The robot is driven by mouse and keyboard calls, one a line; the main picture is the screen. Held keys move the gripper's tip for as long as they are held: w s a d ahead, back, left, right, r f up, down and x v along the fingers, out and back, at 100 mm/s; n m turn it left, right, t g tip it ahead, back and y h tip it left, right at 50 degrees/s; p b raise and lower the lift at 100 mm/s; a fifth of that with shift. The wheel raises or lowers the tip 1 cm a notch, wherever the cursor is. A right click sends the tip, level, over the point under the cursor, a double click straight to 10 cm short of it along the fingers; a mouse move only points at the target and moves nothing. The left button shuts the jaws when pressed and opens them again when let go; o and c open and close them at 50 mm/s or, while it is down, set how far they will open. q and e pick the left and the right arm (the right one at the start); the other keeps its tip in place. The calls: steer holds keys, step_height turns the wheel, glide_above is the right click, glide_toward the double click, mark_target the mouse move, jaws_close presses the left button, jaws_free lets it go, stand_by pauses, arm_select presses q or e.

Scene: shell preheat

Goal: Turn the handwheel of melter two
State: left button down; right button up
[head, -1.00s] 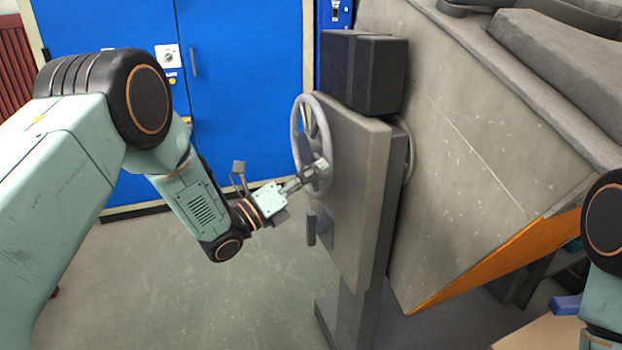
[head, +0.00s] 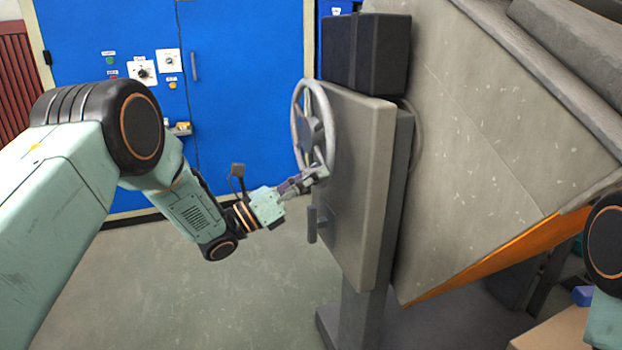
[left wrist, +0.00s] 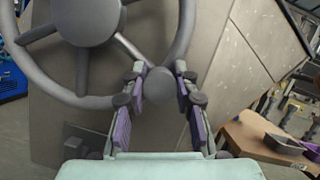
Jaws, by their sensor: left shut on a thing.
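The grey handwheel (head: 312,128) is upright on the side of a grey box on a post. In the left wrist view the handwheel (left wrist: 82,20) shows close up with its round hub, spokes and rim. My left gripper (head: 318,173) is at the bottom of the rim in the head view. In the left wrist view its two fingers (left wrist: 160,80) are on either side of a grey knob (left wrist: 160,87) at the rim and hold it. My right gripper is not visible; only part of my right arm shows at the right edge.
A small dark lever (head: 312,222) sits on the box (head: 350,180) below the wheel. A large grey slanted hopper (head: 490,130) stands to the right. Blue cabinet doors (head: 245,100) with knobs are behind. In the wrist view a brown table (left wrist: 255,135) holds a tray.

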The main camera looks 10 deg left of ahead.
arm_select(q)
steer(key=shift+s+d+f, duration=0.1)
steer(key=shift+f, duration=0.2)
steer(key=c, duration=1.2)
jaws_free()
steer(key=shift+r, duration=0.1)
steer(key=shift+o, duration=0.9)
steer(key=shift+r, duration=0.1)
steer(key=v, duration=1.2)
